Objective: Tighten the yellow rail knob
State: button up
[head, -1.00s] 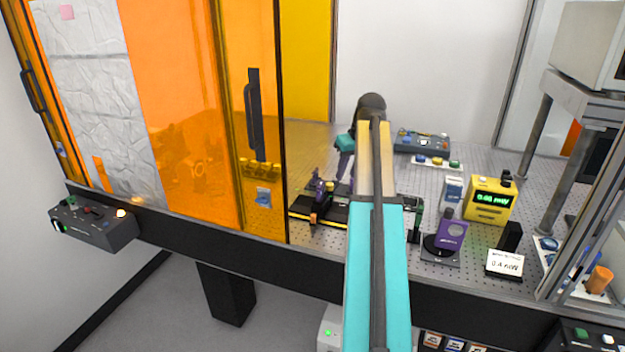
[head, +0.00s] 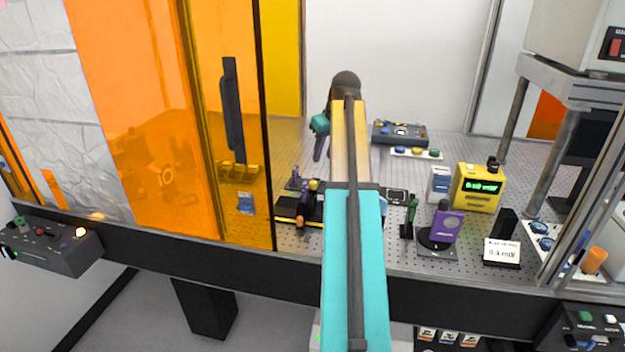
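The black rail with a yellow stripe (head: 284,218) lies on the perforated bench, just right of the orange enclosure panel. A small yellow knob (head: 313,185) shows on the carriage at the rail's left part, beside purple parts. It is small, so I cannot tell how tight it sits. My gripper (head: 318,148) hangs beyond the rail in the picture, above the bench, with a teal part and a dark purple finger showing. It appears apart from the knob. My arm hides the rail's middle and part of the gripper, so its opening is unclear.
A purple device (head: 446,227) on a round dark base and a yellow power meter (head: 478,187) stand right of my arm. A grey control box (head: 400,133) lies at the back. The orange panel (head: 150,130) bounds the left side. A metal post (head: 545,165) stands right.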

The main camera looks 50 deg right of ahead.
aim_at(313, 182)
jog(key=shift+w+a+f, duration=0.15)
jog(key=shift+p+x, duration=2)
jog(key=shift+x, duration=4.8)
jog(key=shift+c, duration=0.3)
